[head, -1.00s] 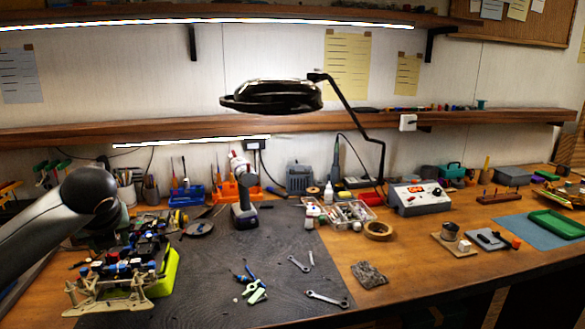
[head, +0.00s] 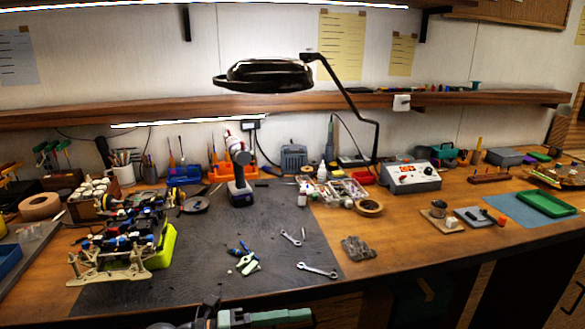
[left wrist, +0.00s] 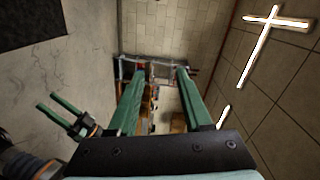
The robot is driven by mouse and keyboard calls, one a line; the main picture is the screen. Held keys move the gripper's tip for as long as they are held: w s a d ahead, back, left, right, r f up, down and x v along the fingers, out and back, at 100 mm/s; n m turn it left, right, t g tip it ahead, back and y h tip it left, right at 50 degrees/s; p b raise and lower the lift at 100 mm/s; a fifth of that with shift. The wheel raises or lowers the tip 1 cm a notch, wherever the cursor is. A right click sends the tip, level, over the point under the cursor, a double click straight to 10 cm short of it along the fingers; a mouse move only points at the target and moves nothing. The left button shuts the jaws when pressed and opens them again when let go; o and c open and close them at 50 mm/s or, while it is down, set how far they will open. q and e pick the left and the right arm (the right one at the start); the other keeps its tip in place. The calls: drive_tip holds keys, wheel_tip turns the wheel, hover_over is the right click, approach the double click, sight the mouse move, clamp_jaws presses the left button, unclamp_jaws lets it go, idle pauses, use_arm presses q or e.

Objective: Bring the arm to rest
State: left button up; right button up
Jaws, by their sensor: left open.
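In the left wrist view, the two green fingers of my left gripper (left wrist: 160,88) are spread apart with nothing between them. A second green-fingered gripper, seemingly my right gripper (left wrist: 48,101), shows at the left of that view with its fingers apart and empty. In the head view, a dark and green part of my own arm or gripper crosses the bottom edge; I cannot tell which arm it belongs to. The RC racecar (head: 120,240) sits on a lime-green stand (head: 163,248) at the left of the bench, with no gripper touching it.
A magnifier lamp (head: 265,76) overhangs the bench. A tape roll (head: 40,207) sits at the left.

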use_arm(q)
drive_tip(key=a+f+n+t+y, duration=0.95)
drive_tip(key=n+t, duration=0.35)
drive_tip(key=n, duration=0.8)
drive_tip(key=s+a+f+n+g+y, duration=0.2)
drive_tip(key=s+a+f+n+g, duration=0.1)
drive_tip(key=s+f, duration=0.5)
drive_tip(key=s+a+f+n+g+y, duration=0.3)
drive_tip(key=s+f, duration=0.4)
drive_tip(key=f, duration=0.4)
drive_tip(key=shift+s+a+f+n+g, duration=0.4)
drive_tip(key=shift+a+n+g, duration=0.3)
drive_tip(key=shift+n, duration=0.4)
